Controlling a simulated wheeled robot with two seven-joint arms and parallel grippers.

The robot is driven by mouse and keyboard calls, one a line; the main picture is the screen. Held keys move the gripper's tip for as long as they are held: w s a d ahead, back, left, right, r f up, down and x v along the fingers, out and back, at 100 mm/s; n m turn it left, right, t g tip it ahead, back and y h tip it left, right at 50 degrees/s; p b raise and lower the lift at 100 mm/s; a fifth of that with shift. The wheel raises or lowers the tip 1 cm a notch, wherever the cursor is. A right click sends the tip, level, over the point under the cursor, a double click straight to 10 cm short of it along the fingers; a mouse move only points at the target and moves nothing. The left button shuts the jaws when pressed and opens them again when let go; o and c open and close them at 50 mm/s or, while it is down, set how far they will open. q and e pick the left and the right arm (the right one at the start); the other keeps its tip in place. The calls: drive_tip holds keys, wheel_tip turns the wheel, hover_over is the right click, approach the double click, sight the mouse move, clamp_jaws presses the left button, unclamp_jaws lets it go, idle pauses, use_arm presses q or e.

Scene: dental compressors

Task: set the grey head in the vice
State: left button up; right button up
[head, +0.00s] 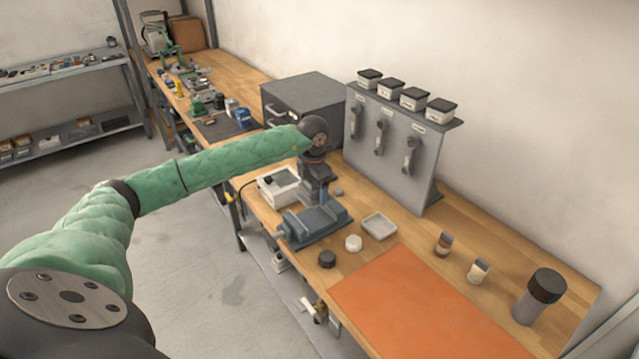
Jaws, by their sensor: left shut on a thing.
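The blue-grey vice (318,232) stands on the wooden bench, its handle end towards the left front edge. My left gripper (315,181) comes in from the left and points down over the back of the vice. It is shut on a grey piece, seemingly the grey head (314,194), just behind and above the vice jaws in the picture. My fingers partly cover the head, and I cannot tell whether it touches the vice. My right gripper is not in view.
A white box (277,187) stands left of the vice. A dark puck (327,259), a white puck (353,243) and a shallow tray (379,226) lie near it. A grey rack (395,150) and cabinet (302,102) stand behind. The orange mat (415,305) is clear.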

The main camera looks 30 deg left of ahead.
sight(315, 218)
use_arm(q)
drive_tip(key=shift+f+b, duration=0.35)
drive_tip(key=shift+f, duration=1.65)
drive_tip(key=shift+f+b, duration=0.35)
drive_tip(key=shift+f, duration=0.05)
drive_tip(key=shift+r, duration=0.15)
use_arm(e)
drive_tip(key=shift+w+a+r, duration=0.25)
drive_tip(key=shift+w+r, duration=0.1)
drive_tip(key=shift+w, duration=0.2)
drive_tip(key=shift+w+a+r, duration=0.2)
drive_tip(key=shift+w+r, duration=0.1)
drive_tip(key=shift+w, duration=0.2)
use_arm(q)
drive_tip(key=shift+f+b, duration=0.35)
drive_tip(key=shift+b, duration=0.45)
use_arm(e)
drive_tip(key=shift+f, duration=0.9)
